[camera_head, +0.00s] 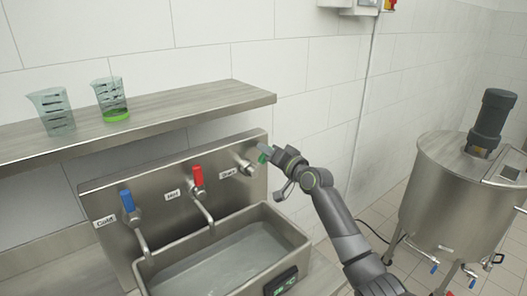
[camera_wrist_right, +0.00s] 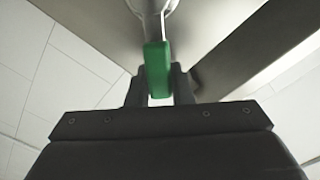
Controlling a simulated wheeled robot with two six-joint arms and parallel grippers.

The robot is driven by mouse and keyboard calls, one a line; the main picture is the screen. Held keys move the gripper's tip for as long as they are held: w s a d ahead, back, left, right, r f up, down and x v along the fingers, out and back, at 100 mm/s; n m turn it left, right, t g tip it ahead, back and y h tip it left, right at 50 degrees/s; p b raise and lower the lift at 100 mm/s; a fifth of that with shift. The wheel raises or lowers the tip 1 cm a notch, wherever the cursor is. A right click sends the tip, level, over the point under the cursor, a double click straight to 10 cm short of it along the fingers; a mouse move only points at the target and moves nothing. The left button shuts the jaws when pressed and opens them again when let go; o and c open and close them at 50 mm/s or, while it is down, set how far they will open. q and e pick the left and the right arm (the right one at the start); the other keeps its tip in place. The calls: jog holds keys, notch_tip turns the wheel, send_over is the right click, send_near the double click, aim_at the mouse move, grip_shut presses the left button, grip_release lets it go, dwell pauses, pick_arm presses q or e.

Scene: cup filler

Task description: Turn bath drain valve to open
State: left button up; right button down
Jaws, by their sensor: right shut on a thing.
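The bath drain valve has a green handle (camera_head: 264,154) on a metal fitting at the right end of the steel panel, beside a label that looks like "Drain". In the wrist view the green handle (camera_wrist_right: 157,70) stands between the two dark fingers of my right gripper (camera_wrist_right: 158,90), which is shut on it. In the head view my right gripper (camera_head: 276,157) reaches the handle from the right and partly hides it. The bath (camera_head: 293,235) below holds greyish liquid. My left gripper is not in view.
A blue cold tap handle (camera_head: 127,201) and a red hot tap handle (camera_head: 197,176) are to the left on the panel. A shelf (camera_head: 190,110) above carries two beakers, one (camera_head: 111,97) with green liquid. A steel tank (camera_head: 450,200) stands at the right.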

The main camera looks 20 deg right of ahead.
notch_tip(320, 180, down, 6)
jog(key=d+m+b, duration=0.1)
jog(key=d+m, duration=0.1)
jog(key=m, duration=0.7)
jog(key=shift+w+d+r, duration=0.15)
jog(key=shift+w+d, duration=0.05)
jog(key=shift+w, duration=0.25)
jog(key=shift+m, duration=0.3)
jog(key=c, duration=1.3)
grip_release()
jog(key=shift+s, duration=0.1)
jog(key=v, duration=1.7)
jog(key=shift+s+b, duration=0.1)
jog(key=shift+b, duration=0.2)
